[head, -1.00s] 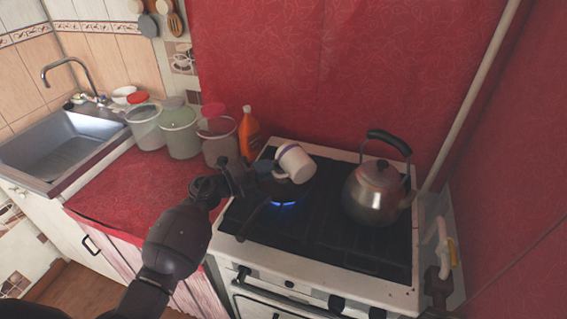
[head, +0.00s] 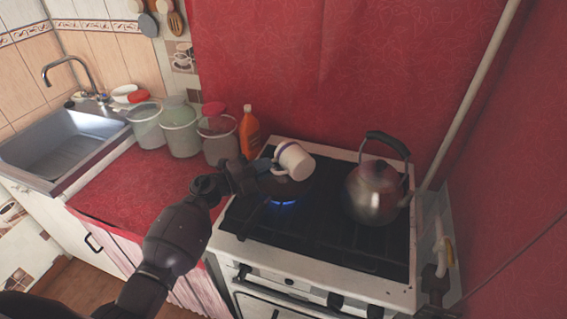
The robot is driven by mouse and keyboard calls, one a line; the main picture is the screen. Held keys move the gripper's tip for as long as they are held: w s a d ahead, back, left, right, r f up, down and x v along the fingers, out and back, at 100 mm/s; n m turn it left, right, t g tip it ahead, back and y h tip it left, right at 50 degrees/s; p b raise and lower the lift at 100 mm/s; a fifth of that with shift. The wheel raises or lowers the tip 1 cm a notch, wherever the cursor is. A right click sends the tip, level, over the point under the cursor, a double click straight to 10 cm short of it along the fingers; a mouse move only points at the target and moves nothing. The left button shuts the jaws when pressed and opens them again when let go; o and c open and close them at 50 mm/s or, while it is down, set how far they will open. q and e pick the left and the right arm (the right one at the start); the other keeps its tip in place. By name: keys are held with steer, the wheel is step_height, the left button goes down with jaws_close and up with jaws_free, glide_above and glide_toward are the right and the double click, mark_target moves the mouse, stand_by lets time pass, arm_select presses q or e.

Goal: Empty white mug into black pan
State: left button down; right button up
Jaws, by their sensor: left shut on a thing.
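The white mug (head: 295,162) has a blue band near one end and is held tilted above the stove. My left gripper (head: 266,168) comes in from the left and is shut on the mug at its handle side. The black pan (head: 294,188) is just below the mug, over a burner with a blue flame. The mug and gripper hide part of the pan, and I cannot see what is in either.
A metal kettle (head: 374,193) stands on the right of the stove (head: 330,240). An orange bottle (head: 249,134) and several jars (head: 180,132) line the back of the red counter (head: 135,187). The sink (head: 65,147) is at far left. The front counter is clear.

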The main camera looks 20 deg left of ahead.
arm_select(q)
steer(key=shift+r+n, duration=0.15)
steer(key=shift+n, duration=0.15)
steer(key=shift+w+a+n, duration=0.15)
steer(key=shift+n, duration=0.15)
